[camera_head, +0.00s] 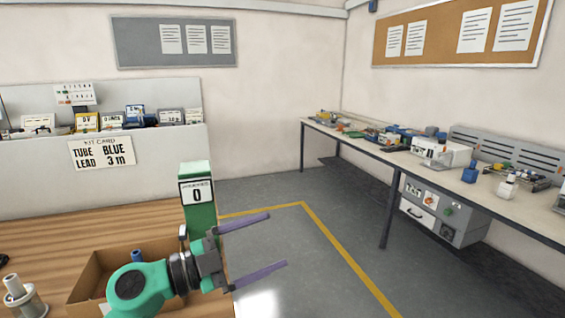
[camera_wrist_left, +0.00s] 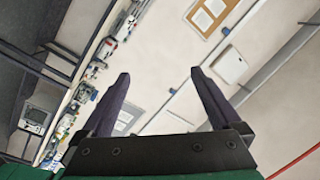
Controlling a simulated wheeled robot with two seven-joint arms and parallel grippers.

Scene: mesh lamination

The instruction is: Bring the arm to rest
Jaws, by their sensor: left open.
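My left gripper (camera_head: 279,240) is at the lower middle of the head view, at the end of my green left arm. Its two purple fingers are spread apart and point right, past the table edge, with nothing between them. My right gripper does not show in either view.
A cardboard box (camera_head: 90,275) and a green counter post (camera_head: 199,215) marked 0 stand on the wooden table (camera_head: 45,240), close to my left arm. A cluttered bench (camera_head: 480,182) runs along the right wall. Grey floor (camera_head: 290,250) between is clear.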

